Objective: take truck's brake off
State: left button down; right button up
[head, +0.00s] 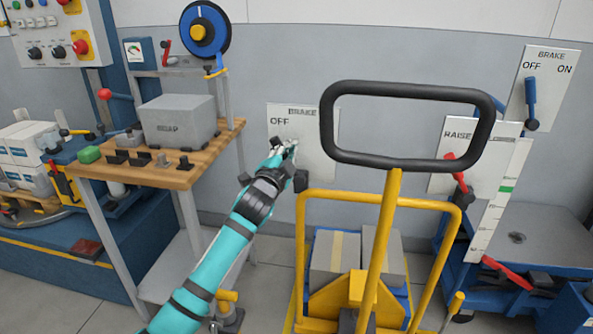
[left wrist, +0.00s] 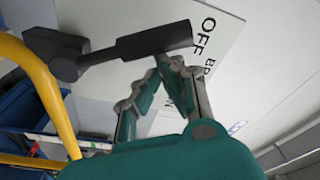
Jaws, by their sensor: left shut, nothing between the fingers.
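A white panel marked BRAKE and OFF (head: 316,160) stands behind the yellow truck (head: 387,240); the truck's black loop handle covers its right part. In the left wrist view a dark lever (left wrist: 155,42) reaches from a dark pivot block (left wrist: 58,52) toward the word OFF. In the head view my arm hides most of this lever. My left gripper (head: 290,146) is in front of the panel, below OFF. It is shut and empty, its fingertips (left wrist: 168,62) close against the lever's underside; I cannot tell whether they touch. My right gripper is not in view.
Another BRAKE panel (head: 551,62) with a blue lever is at the right, beside a RAISE panel (head: 480,135) with a red lever. A wooden bench (head: 165,176) holding a grey box (head: 180,120) stands left of my arm. The truck carries boxes (head: 336,255).

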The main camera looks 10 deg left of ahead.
pick_arm(q)
jog(key=s+a, duration=0.1)
jog(key=s, duration=0.9)
jog(key=shift+s+a+f, duration=0.25)
jog(key=shift+a+f, duration=0.1)
